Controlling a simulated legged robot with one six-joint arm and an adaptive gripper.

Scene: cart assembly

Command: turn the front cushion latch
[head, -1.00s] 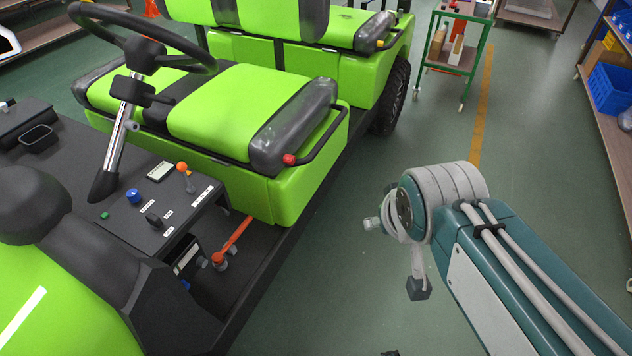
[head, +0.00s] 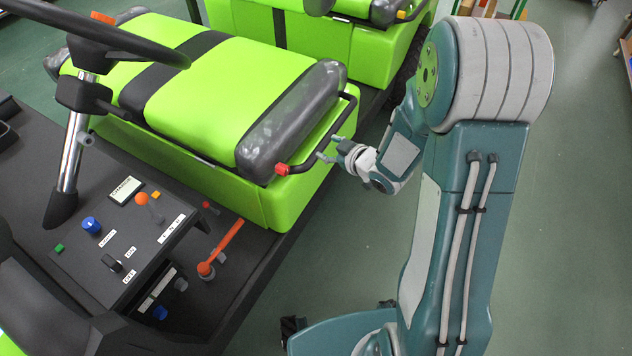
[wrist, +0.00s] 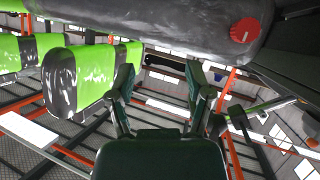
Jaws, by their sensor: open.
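The front cushion latch shows as a red knob (head: 283,169) at the near end of a black rail along the side of the front seat cushion (head: 220,85). In the wrist view the red knob (wrist: 245,30) is at the upper right, on the dark cushion end. My gripper (head: 328,149) is beside the black rail, a short way right of the knob. In the wrist view my gripper (wrist: 160,82) has its two fingers apart with nothing held between them. Whether a finger touches the rail cannot be told.
The steering wheel (head: 110,38) and the dark console (head: 110,225) are at the left. An orange lever (head: 222,248) rises from the cart floor below the seat. The rear seat (head: 340,38) is behind. Green floor (head: 350,235) is clear right of the cart.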

